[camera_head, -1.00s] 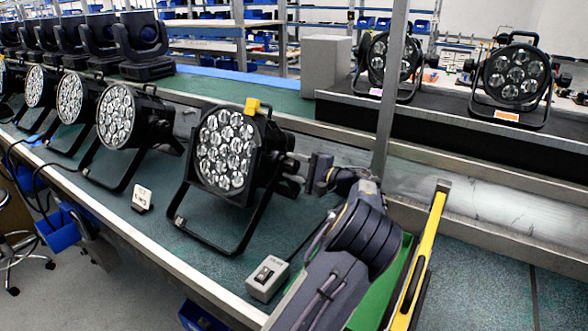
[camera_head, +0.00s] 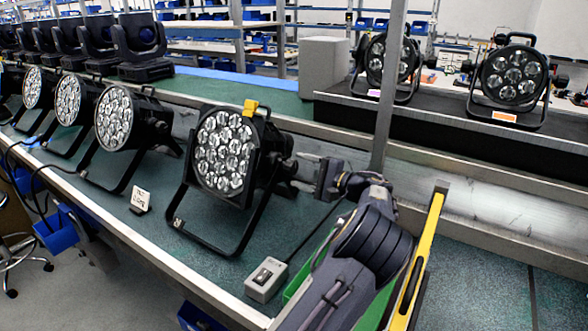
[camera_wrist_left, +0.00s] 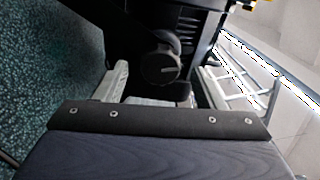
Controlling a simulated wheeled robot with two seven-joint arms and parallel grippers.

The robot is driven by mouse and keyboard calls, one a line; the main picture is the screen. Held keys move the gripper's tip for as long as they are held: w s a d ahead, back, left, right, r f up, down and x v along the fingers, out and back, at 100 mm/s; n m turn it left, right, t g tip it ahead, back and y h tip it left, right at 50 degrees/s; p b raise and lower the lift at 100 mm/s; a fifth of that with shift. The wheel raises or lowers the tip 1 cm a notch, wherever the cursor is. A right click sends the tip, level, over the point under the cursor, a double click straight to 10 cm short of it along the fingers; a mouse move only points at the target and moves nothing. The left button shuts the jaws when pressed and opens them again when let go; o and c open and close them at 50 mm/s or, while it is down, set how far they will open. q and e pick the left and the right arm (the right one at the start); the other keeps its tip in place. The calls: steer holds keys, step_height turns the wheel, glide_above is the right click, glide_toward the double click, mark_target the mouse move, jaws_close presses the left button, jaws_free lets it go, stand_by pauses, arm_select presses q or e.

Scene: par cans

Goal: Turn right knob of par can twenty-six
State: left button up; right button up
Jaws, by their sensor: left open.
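The nearest par can (camera_head: 222,152), black with a cluster of round lenses and a yellow tab on top, stands on its bracket on the green bench. I cannot read a number on it. My left gripper (camera_head: 297,172) is at the can's right side, behind the lens face. In the left wrist view a round dark knob (camera_wrist_left: 162,67) with a pale line on its face lies between the two open light-grey fingers (camera_wrist_left: 163,78). The fingers flank the knob with visible gaps; whether either touches it is unclear. My right gripper is not in view.
More par cans (camera_head: 121,118) stand in a row to the left. A small card (camera_head: 140,199) and a grey switch box (camera_head: 266,279) sit on the bench. A metal post (camera_head: 390,90) rises behind my gripper. A yellow-edged frame (camera_head: 424,250) is right of my arm.

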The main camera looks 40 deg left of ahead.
arm_select(q)
steer(key=d, duration=0.4)
steer(key=shift+w+d, duration=0.25)
steer(key=shift+s+f, duration=0.1)
